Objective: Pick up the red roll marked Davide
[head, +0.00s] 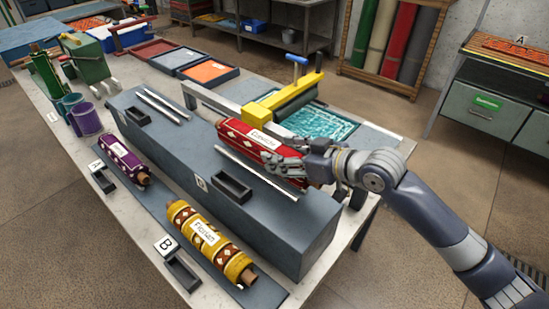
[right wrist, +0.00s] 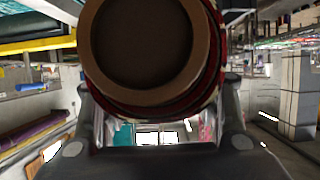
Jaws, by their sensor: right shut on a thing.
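The red roll (head: 238,134) has white diamond marks and a white label that seems to read Davide. It is at the long grey block (head: 160,140), in front of the yellow scrubber. My right gripper (head: 284,160) is shut on its near right end. In the right wrist view, the round brown end of the red roll (right wrist: 143,45) fills the space between the fingers. I cannot tell whether the roll touches the block. My left gripper is not in view.
A yellow roll marked Florian (head: 207,242) and a purple roll (head: 122,160) lie on the lower front ledge. Metal rods (head: 255,172) and a black holder (head: 232,187) are on the block. A yellow scrubber frame (head: 262,110) stands behind the roll.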

